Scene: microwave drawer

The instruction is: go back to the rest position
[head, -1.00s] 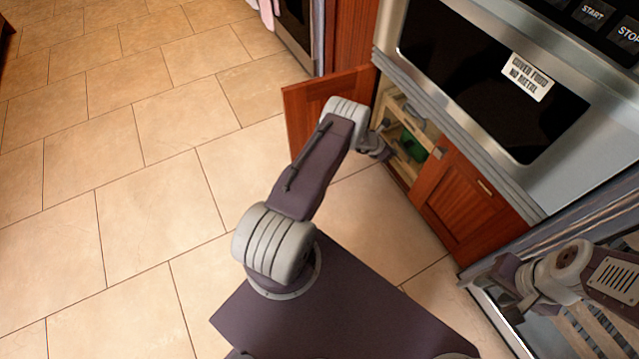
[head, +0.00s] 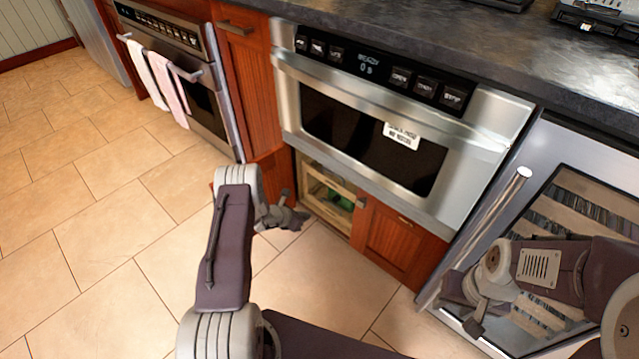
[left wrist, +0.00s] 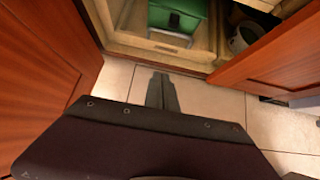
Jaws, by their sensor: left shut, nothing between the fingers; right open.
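My left gripper (head: 294,217) is shut and empty, above the floor in front of the cabinet under the microwave drawer. In the left wrist view its fingers (left wrist: 161,92) are together over the floor tiles, with the open cabinet beyond. My right gripper (head: 474,303) is in front of the glass-door cooler at the right. It is open, though its fingertips are small in the head view. The microwave drawer (head: 365,140) is closed in the counter front.
The cabinet's left door (left wrist: 38,85) stands open and its right door (left wrist: 275,60) shows at the right. Inside is a green container (left wrist: 174,14). The cooler (head: 545,190) is behind my right arm. The tiled floor (head: 90,230) at the left is clear.

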